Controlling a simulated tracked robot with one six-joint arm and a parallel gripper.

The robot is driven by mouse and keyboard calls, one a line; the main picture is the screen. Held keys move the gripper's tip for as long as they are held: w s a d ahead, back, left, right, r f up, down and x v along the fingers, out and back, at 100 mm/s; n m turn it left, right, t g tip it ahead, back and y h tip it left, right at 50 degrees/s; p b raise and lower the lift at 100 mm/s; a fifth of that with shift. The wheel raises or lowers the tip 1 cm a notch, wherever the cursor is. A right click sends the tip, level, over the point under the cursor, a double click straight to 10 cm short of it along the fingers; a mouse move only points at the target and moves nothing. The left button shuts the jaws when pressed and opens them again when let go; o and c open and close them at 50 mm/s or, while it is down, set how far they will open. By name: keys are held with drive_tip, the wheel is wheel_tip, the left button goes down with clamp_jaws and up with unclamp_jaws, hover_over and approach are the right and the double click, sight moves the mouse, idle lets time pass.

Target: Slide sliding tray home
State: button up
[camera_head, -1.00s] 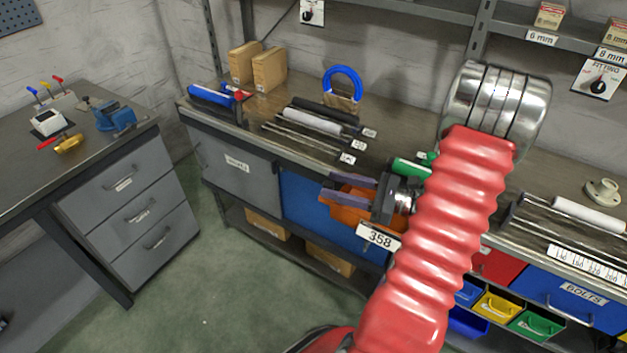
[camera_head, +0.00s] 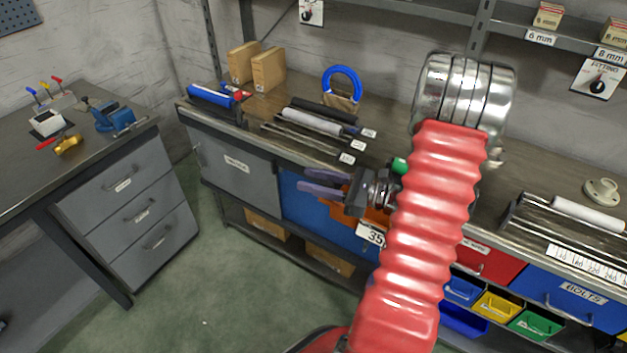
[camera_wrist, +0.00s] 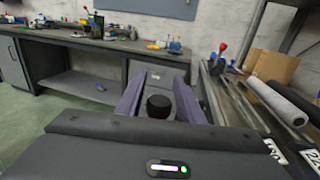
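My gripper (camera_head: 312,183) is in front of the bench, with its two purple-grey fingers pointing left. In the wrist view the fingers (camera_wrist: 160,78) stand apart with nothing seen between their tips. A short black cylinder (camera_wrist: 158,106) shows between the finger bases; I cannot tell whether it is part of my gripper. No part is plainly marked as the sliding tray. An orange part (camera_head: 376,217) shows behind and below my gripper, partly hidden by it and my red arm; I cannot tell whether it is the tray or whether my gripper touches it.
The bench top holds rods and rollers (camera_head: 312,122), a blue ring-shaped part (camera_head: 342,80) and wooden blocks (camera_head: 268,70). Blue (camera_head: 315,205) and grey (camera_head: 235,165) fronts lie below. A drawer bench (camera_head: 125,190) stands left. The green floor (camera_head: 235,285) between is clear.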

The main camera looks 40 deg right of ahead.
clamp_jaws()
drive_tip(key=shift+w, duration=0.15)
idle(0.4)
